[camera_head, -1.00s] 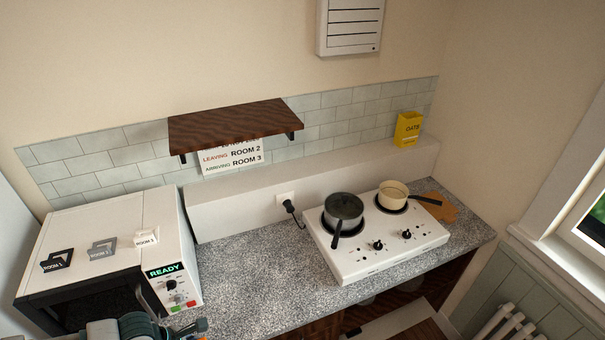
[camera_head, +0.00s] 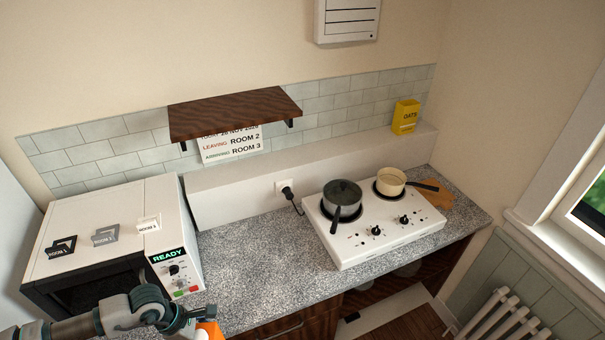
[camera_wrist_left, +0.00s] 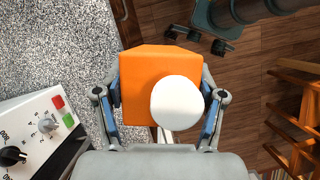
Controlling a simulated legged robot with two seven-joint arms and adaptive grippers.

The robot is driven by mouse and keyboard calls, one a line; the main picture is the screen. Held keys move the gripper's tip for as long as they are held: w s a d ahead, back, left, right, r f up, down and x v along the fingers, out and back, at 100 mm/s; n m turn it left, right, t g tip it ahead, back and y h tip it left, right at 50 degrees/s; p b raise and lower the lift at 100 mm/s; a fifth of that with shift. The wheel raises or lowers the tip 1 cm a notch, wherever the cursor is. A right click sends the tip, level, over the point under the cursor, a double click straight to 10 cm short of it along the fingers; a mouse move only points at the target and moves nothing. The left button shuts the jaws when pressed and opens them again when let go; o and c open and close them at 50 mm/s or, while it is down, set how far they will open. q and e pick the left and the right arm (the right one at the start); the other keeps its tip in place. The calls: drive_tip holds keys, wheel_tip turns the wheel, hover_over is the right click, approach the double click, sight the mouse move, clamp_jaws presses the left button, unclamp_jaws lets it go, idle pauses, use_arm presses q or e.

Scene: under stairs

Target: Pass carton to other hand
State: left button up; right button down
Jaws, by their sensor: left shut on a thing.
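The carton (camera_head: 212,328) is orange with a round white cap (camera_wrist_left: 176,102). In the head view only a small part of it shows at the bottom edge. My left gripper (camera_head: 196,326) is shut on it, near the counter's front edge. In the left wrist view, the carton (camera_wrist_left: 145,70) sits between the two blue-padded fingers of my left gripper (camera_wrist_left: 162,110), its cap facing the camera. My right gripper cannot be made out in either view.
The granite counter (camera_head: 250,260) is clear between the microwave (camera_head: 110,215) and the white two-plate hob (camera_head: 370,250). Wooden floor (camera_wrist_left: 245,100) shows beyond the counter edge.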

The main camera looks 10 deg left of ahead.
use_arm(q)
drive_tip(key=w+d+r+m+g+y, duration=0.2)
drive_tip(key=w+d+m, duration=0.3)
drive_tip(key=w+m, duration=0.3)
drive_tip(key=w+d+r+m+g+y, duration=0.2)
drive_tip(key=w+d+r+m, duration=0.3)
drive_tip(key=w+m, duration=0.4)
drive_tip(key=m+g, duration=0.1)
drive_tip(key=m, duration=0.3)
drive_tip(key=shift+g, duration=0.3)
drive_tip(key=shift+a, duration=0.1)
